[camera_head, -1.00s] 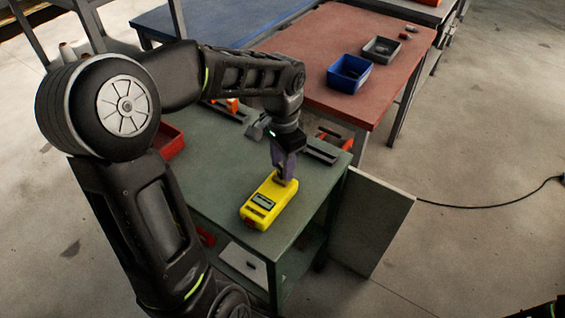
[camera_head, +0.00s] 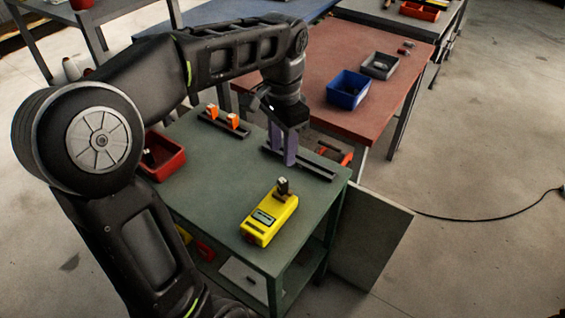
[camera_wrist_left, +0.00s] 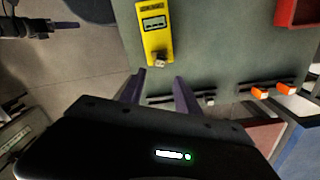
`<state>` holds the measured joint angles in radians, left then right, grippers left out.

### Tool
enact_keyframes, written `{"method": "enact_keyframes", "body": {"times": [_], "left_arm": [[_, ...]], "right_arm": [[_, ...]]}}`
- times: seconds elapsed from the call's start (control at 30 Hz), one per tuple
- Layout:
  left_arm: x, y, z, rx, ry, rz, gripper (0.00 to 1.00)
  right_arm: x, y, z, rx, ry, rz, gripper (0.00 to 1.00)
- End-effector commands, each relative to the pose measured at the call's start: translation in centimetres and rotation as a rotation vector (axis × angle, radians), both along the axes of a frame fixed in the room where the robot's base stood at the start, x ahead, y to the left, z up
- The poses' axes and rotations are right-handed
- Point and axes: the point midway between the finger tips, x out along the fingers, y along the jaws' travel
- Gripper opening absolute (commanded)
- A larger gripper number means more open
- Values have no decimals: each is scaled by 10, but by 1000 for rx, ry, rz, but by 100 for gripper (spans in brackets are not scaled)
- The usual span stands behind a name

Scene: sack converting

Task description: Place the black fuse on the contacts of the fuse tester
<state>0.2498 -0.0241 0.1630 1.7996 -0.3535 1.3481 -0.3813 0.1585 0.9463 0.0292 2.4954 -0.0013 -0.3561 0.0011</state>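The yellow fuse tester (camera_head: 270,219) lies on the green bench top. The black fuse (camera_head: 283,186) stands upright at its far end, where the contacts are; the exact seating is too small to tell. In the left wrist view the tester (camera_wrist_left: 157,30) shows its display, with the fuse (camera_wrist_left: 160,62) at its near end. My left gripper (camera_head: 283,157) is open and empty, behind the fuse and apart from it, over the dark rail. Its two purple fingers (camera_wrist_left: 159,84) are spread in the wrist view. My right gripper (camera_wrist_left: 62,26) shows small at the wrist view's left edge.
A dark rail (camera_head: 314,171) lies behind the tester; another rail (camera_head: 216,126) holds orange pieces. A red bin (camera_head: 164,164) stands at the bench's left. Blue (camera_head: 348,90) and grey bins stand on the red table behind. The bench right of the tester is clear.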

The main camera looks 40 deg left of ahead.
Motion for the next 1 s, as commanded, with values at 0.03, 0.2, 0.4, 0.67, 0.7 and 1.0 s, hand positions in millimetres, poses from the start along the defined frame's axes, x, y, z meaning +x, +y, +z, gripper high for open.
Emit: {"method": "enact_keyframes", "body": {"times": [0.03,0.2,0.4,0.67,0.7,1.0], "left_arm": [[1,0,8,0,-2,-1,39],[0,0,21,0,0,-1,39],[0,0,22,0,0,0,39],[0,0,22,0,0,0,39],[0,0,22,0,0,0,39],[2,-1,21,-1,-7,2,39]], "right_arm": [[0,0,1,0,0,0,91],[0,0,1,0,0,0,91],[0,0,1,0,0,0,91],[0,0,1,0,0,0,91],[0,0,1,0,0,0,91],[0,0,1,0,0,0,91]]}}
